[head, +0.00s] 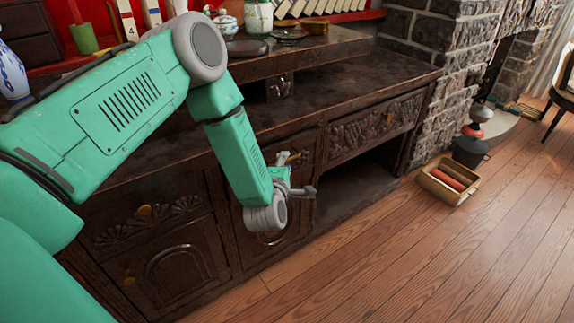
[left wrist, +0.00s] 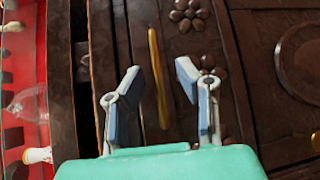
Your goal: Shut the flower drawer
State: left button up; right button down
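The flower drawer (left wrist: 179,50) has a dark brown wooden front with carved flowers, seen close up in the left wrist view. Its long gold handle (left wrist: 157,75) stands between the fingers of my left gripper (left wrist: 158,75). The gripper is open, and both fingers look apart from the handle. In the head view my left gripper (head: 299,176) is at the front of the dark cabinet, and my arm and hand hide much of this drawer. How far the drawer stands out is hard to tell. My right gripper is not in view.
The dark cabinet (head: 350,88) has another carved drawer (head: 375,126) to the right, above an open recess, and a carved door (head: 180,264) at lower left. A box with red rolls (head: 448,181) stands on the wooden floor (head: 420,265). The floor in front is mostly clear.

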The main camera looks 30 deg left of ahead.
pick_arm(q)
jog(key=shift+x, duration=0.85)
grip_shut()
jog(key=a, duration=0.1)
jog(key=w+a, duration=0.1)
jog(key=a, duration=0.1)
jog(key=shift+w, duration=0.1)
grip_release()
